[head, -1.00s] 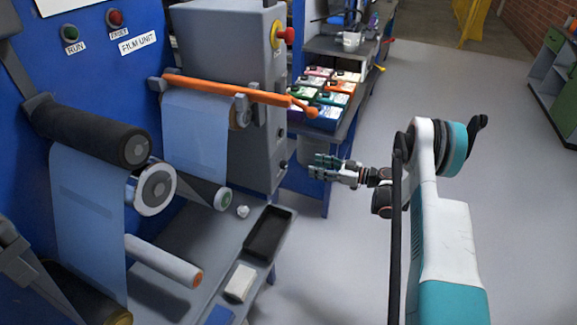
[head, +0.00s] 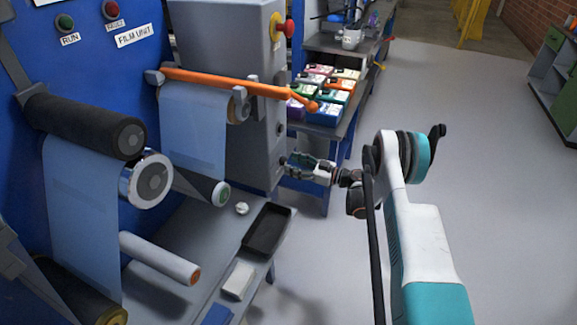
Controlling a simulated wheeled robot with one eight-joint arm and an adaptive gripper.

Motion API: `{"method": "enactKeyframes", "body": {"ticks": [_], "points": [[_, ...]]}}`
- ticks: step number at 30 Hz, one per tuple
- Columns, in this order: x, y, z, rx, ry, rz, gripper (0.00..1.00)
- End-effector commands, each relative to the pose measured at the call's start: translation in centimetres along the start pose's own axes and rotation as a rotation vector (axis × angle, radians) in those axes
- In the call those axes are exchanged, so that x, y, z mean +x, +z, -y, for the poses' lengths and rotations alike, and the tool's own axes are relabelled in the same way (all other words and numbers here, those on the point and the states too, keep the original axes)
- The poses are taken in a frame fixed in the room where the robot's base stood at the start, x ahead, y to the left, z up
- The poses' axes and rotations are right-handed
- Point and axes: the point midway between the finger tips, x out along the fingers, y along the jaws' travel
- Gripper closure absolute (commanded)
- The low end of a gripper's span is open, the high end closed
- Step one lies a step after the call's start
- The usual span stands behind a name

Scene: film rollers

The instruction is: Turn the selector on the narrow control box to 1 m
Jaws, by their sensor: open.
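The narrow control box (head: 238,95) is the tall grey cabinet to the right of the blue film unit. A red mushroom button (head: 289,28) on a yellow base sits high on its right-hand narrow face. Small dark knobs show lower on that face, one of them (head: 280,129) at mid-height; I cannot read any markings or tell the selector's setting. My gripper (head: 286,166) is open, its fingers pointing left at the lower part of that face. The fingertips overlap the box's edge in the picture; I cannot tell whether they touch it. The lowest part of the face is partly hidden behind them.
An orange bar (head: 225,81) crosses in front of the box above my gripper. Film rollers (head: 85,125) stand at left. A black tray (head: 267,229) and a white block (head: 239,281) lie on the grey bench below. Open floor (head: 480,180) lies to the right.

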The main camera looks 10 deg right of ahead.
Motion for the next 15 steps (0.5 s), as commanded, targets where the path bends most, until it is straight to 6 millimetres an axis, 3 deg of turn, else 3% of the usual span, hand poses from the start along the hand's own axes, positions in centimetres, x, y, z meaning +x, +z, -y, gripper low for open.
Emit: {"method": "enactKeyframes", "body": {"ticks": [6,15], "points": [[2.3,0.1,0.0,0.000,0.000,0.000,0.49],[2.7,0.0,-0.1,0.000,0.001,0.000,0.49]]}}
